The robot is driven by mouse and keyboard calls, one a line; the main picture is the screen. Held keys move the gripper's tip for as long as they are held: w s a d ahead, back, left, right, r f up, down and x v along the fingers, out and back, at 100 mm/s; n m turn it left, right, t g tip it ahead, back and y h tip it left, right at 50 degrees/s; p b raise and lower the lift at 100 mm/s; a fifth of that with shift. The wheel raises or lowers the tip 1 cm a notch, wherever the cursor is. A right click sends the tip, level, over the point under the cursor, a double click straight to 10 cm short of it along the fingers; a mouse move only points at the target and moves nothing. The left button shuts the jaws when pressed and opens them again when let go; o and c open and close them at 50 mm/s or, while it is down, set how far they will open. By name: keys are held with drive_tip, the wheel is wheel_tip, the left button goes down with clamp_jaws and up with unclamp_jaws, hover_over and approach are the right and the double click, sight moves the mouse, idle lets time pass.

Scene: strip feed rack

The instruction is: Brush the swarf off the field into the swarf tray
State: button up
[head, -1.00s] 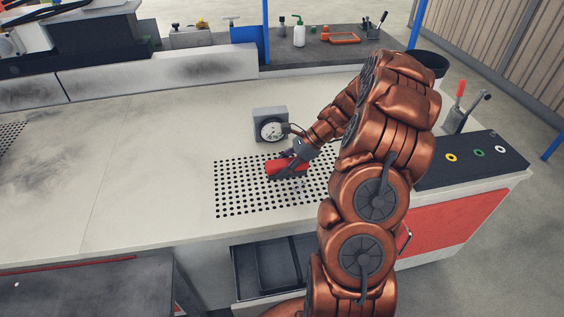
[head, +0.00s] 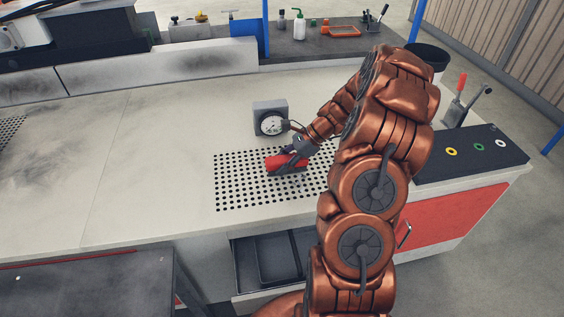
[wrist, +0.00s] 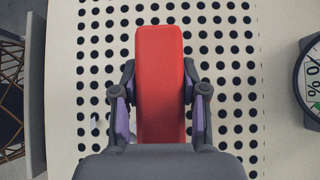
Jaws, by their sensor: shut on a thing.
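My gripper (wrist: 160,98) is shut on a red block-shaped brush (wrist: 160,50), with one finger on each side of it. In the head view the brush (head: 273,165) is low over the perforated field (head: 232,185), near its middle. I cannot tell whether it touches the surface, and its bristles are hidden. A faint pale speck by the left finger in the wrist view may be swarf; no other swarf is clear. A dark tray (head: 262,262), likely the swarf tray, sits in the opening below the table's front edge.
A dial gauge (head: 270,121) stands just behind the field and shows at the wrist view's right edge (wrist: 312,80). A dark panel with coloured rings (head: 470,165) lies to the right. The tabletop left of the field is clear. My arm hides the field's right side.

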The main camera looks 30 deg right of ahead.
drive_tip(key=shift+f, duration=0.3)
drive_tip(key=shift+s+a+r, duration=0.1)
drive_tip(key=shift+s+a, duration=0.25)
drive_tip(key=shift+s, duration=0.5)
drive_tip(key=shift+s+a+r, duration=0.1)
drive_tip(key=shift+s+a, duration=0.25)
drive_tip(key=shift+s, duration=0.45)
drive_tip(key=shift+s+a+f+p, duration=0.1)
drive_tip(key=shift+s+a, duration=0.45)
drive_tip(key=shift+s, duration=0.75)
drive_tip(key=shift+s+a+f+p, duration=0.15)
drive_tip(key=shift+s+a, duration=0.4)
drive_tip(key=shift+s, duration=0.8)
drive_tip(key=shift+s+a+p, duration=0.1)
drive_tip(key=shift+s+a, duration=0.45)
drive_tip(key=shift+s, duration=0.75)
drive_tip(key=shift+s+a+r, duration=0.1)
drive_tip(key=shift+s+a, duration=0.3)
drive_tip(key=shift+s, duration=0.35)
drive_tip(key=shift+r, duration=0.1)
drive_tip(key=shift+w+d+r+p, duration=0.1)
drive_tip(key=shift+w+r+p, duration=0.1)
drive_tip(key=shift+r+p, duration=0.45)
drive_tip(key=shift+w+d+r+p, duration=0.1)
drive_tip(key=shift+w+r+p, duration=0.1)
drive_tip(key=shift+r+p, duration=0.45)
drive_tip(key=shift+w+d+r+p, duration=0.15)
drive_tip(key=shift+r+p, duration=0.25)
drive_tip(key=shift+r, duration=0.5)
